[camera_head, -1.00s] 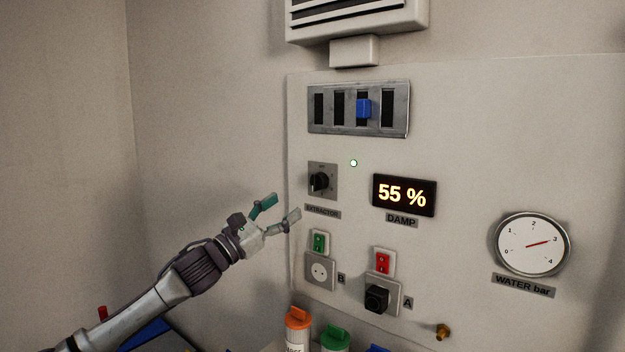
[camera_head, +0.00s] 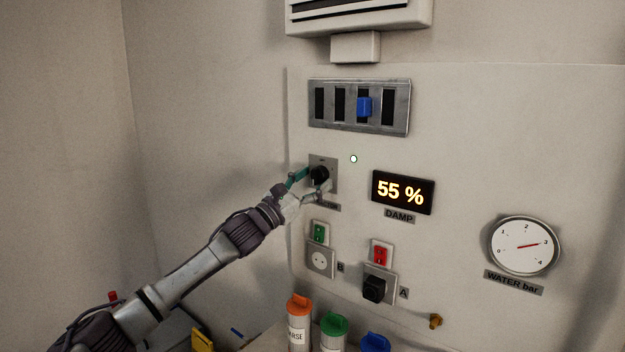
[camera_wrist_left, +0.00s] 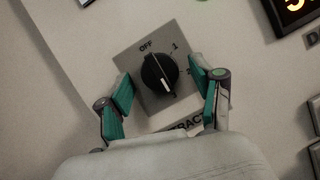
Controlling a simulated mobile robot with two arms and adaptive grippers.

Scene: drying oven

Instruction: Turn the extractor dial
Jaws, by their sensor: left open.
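The extractor dial (camera_head: 319,174) is a black round knob on a grey square plate (camera_head: 330,160) on the wall panel. In the left wrist view the dial (camera_wrist_left: 160,73) shows whole, with "OFF" and "1" marked on its plate (camera_wrist_left: 128,59). My right gripper is not in view.
The damp display (camera_head: 403,192) reads 55 %, right of the dial. A slotted plate with a blue slider (camera_head: 364,107) is above. Green (camera_head: 320,233) and red (camera_head: 381,252) switches and sockets are below. Orange (camera_head: 299,306), green (camera_head: 334,324) and blue-capped containers stand at the bottom.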

